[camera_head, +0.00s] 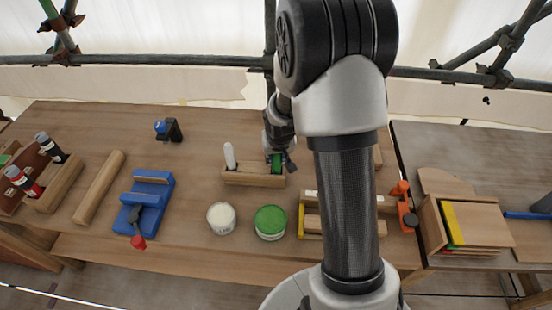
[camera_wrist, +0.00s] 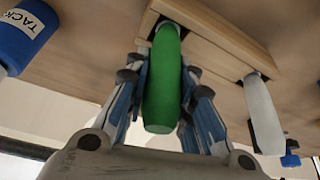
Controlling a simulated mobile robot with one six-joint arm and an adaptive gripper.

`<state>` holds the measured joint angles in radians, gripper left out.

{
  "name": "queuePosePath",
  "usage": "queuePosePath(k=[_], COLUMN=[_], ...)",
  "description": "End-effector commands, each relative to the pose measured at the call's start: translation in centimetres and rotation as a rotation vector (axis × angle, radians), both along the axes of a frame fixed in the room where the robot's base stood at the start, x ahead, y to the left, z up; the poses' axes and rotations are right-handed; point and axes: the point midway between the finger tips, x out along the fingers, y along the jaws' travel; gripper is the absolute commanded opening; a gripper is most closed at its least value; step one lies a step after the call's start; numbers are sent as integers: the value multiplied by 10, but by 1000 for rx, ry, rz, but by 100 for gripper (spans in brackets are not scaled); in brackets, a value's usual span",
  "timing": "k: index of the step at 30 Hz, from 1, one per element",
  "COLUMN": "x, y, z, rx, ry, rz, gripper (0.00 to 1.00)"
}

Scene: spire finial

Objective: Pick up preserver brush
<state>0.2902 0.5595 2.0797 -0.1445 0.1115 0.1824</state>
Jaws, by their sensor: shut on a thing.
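The preserver brush, seen as a green handle (camera_head: 277,163), stands upright in a small wooden rack (camera_head: 245,180) at the middle of the bench. It also shows large in the wrist view (camera_wrist: 162,85), with one end at the rack (camera_wrist: 222,42). My gripper (camera_head: 279,157) is around the green handle, its blue-and-grey fingers (camera_wrist: 163,75) shut on it from both sides. A white-handled brush (camera_head: 229,156) stands in the left end of the same rack, and it also shows in the wrist view (camera_wrist: 264,112). The brush's lower end is hidden by the rack.
A white-topped tin (camera_head: 221,217) and a green-topped tin (camera_head: 270,221) stand in front of the rack. A blue vise (camera_head: 146,200) and a wooden roll (camera_head: 99,187) lie to the left. Orange clamps (camera_head: 402,200) stand to the right. Bare bench lies behind the rack.

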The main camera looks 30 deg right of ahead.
Motion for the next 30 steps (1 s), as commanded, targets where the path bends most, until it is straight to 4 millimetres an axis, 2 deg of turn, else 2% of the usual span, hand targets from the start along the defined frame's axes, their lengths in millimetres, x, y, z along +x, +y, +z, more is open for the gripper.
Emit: queuePosePath(k=[8, 14, 24, 30], x=[1, 1, 1, 1], y=[0, 0, 0, 0], z=[33, 76, 163, 191], rx=[-1, -2, -2, -1], ry=[-4, -6, -5, -3], rz=[-1, 0, 0, 0], gripper=[0, 0, 0, 0])
